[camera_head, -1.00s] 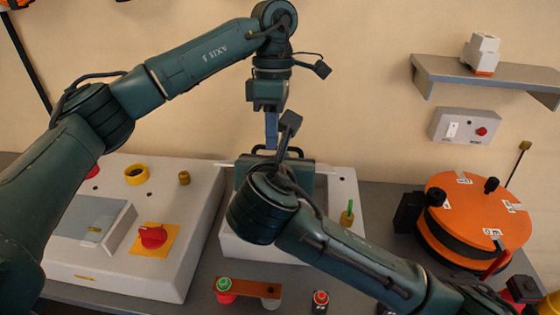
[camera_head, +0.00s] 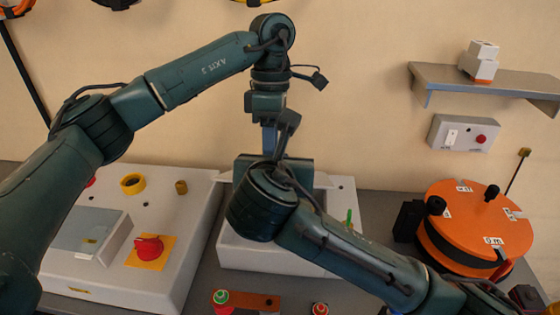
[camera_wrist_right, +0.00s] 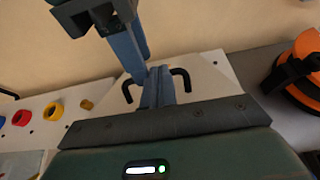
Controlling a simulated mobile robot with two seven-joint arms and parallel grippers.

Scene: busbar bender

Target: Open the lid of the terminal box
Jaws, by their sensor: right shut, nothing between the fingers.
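The terminal box appears to be the white box (camera_head: 228,252) at the middle of the bench, largely hidden by my arms in the head view. In the right wrist view, a white panel (camera_wrist_right: 208,68) carries a black handle (camera_wrist_right: 184,80). My right gripper (camera_wrist_right: 157,76) is shut and empty, its fingers in front of the handle's middle; handle ends show on both sides. Contact cannot be told. My left gripper (camera_head: 268,140) points down behind my right wrist; its blue-grey fingers also show in the right wrist view (camera_wrist_right: 130,52), close above the right fingertips. Its opening is unclear.
A white control box (camera_head: 170,270) with a red switch (camera_head: 149,248) stands left. An orange round drum (camera_head: 470,220) stands right. A wall shelf (camera_head: 480,82) and grey switch box (camera_head: 463,133) are behind. Push-buttons (camera_head: 221,299) lie along the front.

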